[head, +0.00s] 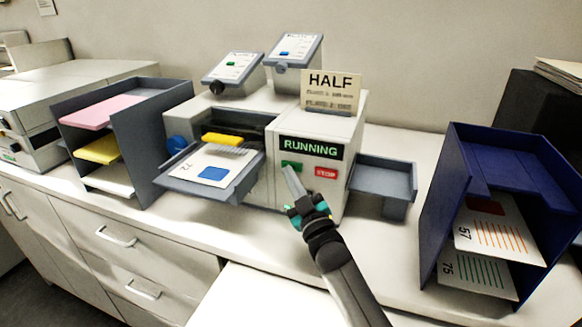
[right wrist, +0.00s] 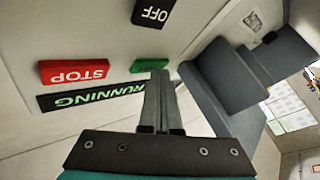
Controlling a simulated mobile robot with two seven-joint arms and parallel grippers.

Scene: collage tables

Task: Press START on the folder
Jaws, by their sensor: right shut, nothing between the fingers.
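The folder (head: 352,140) is a pale machine on the counter with a grey feed tray on its left and a grey exit tray (head: 385,177) on its right. Its display (head: 310,148) reads RUNNING in green. The green button (head: 291,165) sits below the display, left of the red STOP button (head: 326,173). My right gripper (head: 289,172) is shut and empty, its tips at or just in front of the green button. In the right wrist view, the shut fingers (right wrist: 158,78) partly cover the green button (right wrist: 150,66); contact is hard to tell. My left gripper is not in view.
A sheet with a blue patch (head: 213,172) lies on the feed tray. A grey rack (head: 150,140) with coloured paper stands left. A blue rack (head: 450,190) with numbered sheets stands right. A HALF card (head: 331,82) stands on the folder.

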